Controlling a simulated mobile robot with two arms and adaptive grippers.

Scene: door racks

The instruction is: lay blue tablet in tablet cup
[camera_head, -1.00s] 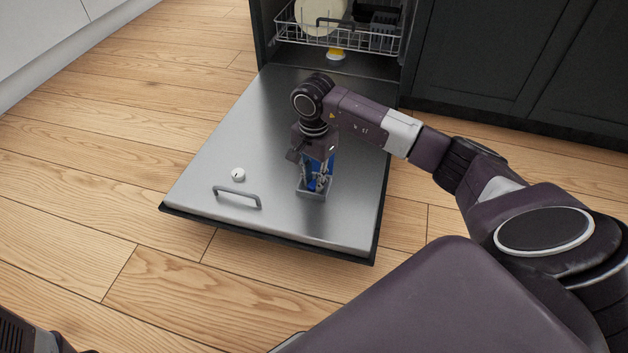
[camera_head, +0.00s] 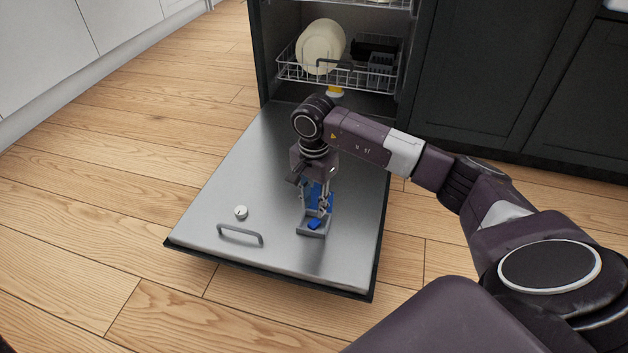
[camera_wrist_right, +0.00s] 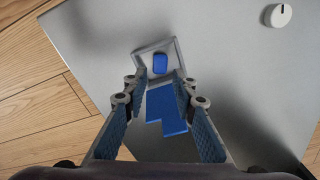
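The blue tablet (camera_head: 315,224) lies in the small grey tablet cup (camera_head: 303,233) on the open dishwasher door. In the right wrist view the tablet (camera_wrist_right: 160,63) sits inside the cup's square rim (camera_wrist_right: 146,49), just beyond the fingertips. My right gripper (camera_head: 316,209) points down over the cup; in the wrist view its fingers (camera_wrist_right: 162,78) are apart and not closed on the tablet. A larger blue flat piece (camera_wrist_right: 166,108) shows between the fingers; I cannot tell whether it is the cup's lid. My left gripper is not in view.
The lowered steel door (camera_head: 255,165) has a grey handle (camera_head: 240,234) and a white knob (camera_head: 241,212). Behind it, the lower rack (camera_head: 300,73) holds cream plates (camera_head: 320,45). A yellow-and-white item (camera_head: 336,91) is under the rack. Wooden floor lies around the door.

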